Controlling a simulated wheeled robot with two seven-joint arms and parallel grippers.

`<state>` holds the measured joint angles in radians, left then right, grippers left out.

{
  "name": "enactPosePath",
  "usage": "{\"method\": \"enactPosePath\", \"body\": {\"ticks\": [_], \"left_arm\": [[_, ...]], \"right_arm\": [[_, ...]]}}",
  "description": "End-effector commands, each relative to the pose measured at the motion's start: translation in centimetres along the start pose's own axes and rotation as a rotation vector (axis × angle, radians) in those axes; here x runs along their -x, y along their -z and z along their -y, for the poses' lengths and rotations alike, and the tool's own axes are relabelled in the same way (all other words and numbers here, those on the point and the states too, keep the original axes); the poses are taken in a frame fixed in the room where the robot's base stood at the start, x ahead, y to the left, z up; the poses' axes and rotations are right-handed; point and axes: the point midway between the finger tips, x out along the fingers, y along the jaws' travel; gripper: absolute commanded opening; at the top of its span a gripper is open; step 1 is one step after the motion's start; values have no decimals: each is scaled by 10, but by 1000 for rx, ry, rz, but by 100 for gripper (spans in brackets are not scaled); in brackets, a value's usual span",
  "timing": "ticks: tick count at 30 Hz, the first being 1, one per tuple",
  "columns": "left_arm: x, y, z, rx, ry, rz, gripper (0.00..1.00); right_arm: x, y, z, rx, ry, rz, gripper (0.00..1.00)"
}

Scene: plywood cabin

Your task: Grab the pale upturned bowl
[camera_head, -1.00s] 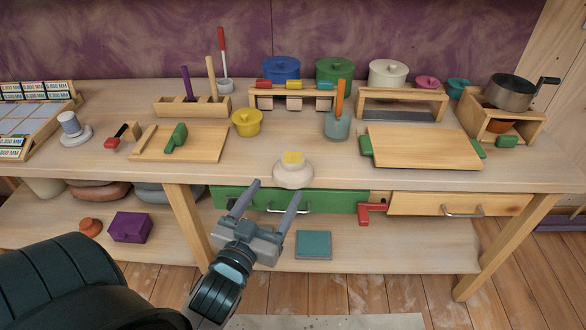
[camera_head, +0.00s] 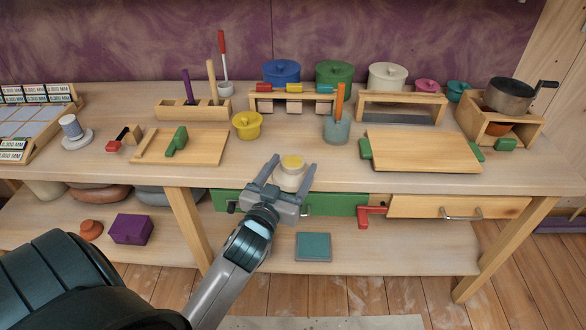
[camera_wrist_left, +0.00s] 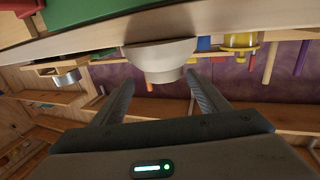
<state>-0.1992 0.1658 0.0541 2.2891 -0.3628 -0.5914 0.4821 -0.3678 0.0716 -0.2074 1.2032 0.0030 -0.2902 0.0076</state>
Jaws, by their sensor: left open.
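My left gripper (camera_head: 292,163) is open and comes in from the front. In the head view its fingers lie on either side of the bowl. In the left wrist view the bowl is centred between and ahead of the fingertips, with no contact visible. My right gripper is not in view.
A tilted wooden board (camera_head: 422,150) lies to the right, and a smaller board (camera_head: 205,148) to the left. A yellow pot (camera_head: 247,125) and a blue-grey cup (camera_head: 337,128) stand behind the bowl. The green drawer (camera_head: 335,203) and bench edge are below. Bench top beside the bowl is clear.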

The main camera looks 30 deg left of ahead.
Motion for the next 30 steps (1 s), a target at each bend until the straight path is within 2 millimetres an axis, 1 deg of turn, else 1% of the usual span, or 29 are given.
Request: {"method": "enactPosePath", "body": {"ticks": [1, 4, 17, 20, 25, 30], "left_arm": [[-6, 1, 0, -1, 0, -1, 68], [-12, 0, 0, -1, 0, -1, 68], [-15, -1, 0, -1, 0, 0, 68], [-22, -2, 2, -2, 0, 0, 68], [-42, -8, 7, -2, 0, 1, 68], [-60, -9, 7, -1, 0, 0, 68]], "right_arm": [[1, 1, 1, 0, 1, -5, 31], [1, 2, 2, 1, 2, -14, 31], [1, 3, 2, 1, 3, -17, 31], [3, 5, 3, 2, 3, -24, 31], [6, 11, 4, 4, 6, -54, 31], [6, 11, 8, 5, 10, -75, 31]]}}
